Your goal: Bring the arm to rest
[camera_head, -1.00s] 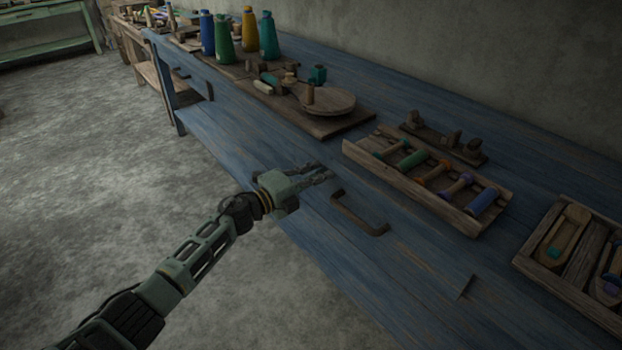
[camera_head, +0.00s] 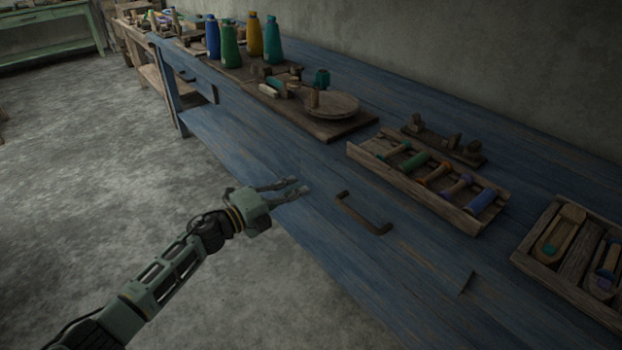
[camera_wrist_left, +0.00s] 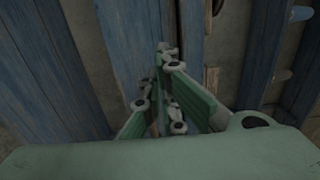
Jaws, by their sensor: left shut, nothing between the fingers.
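My left gripper (camera_head: 298,187) is at the front edge of the blue wooden bench (camera_head: 290,160) in the head view, left of a dark metal handle. Its fingers are shut with nothing held. In the left wrist view the green finger pads (camera_wrist_left: 165,95) point at blue planks (camera_wrist_left: 215,50). The left arm reaches in from the lower left over the floor. My right gripper is not in view.
The dark handle (camera_head: 362,213) lies close to the right of the gripper. Behind stand a tray of bobbins (camera_head: 430,182), a board with a round disc (camera_head: 332,104) and several cone spools (camera_head: 272,40). Open concrete floor (camera_head: 110,190) lies to the left.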

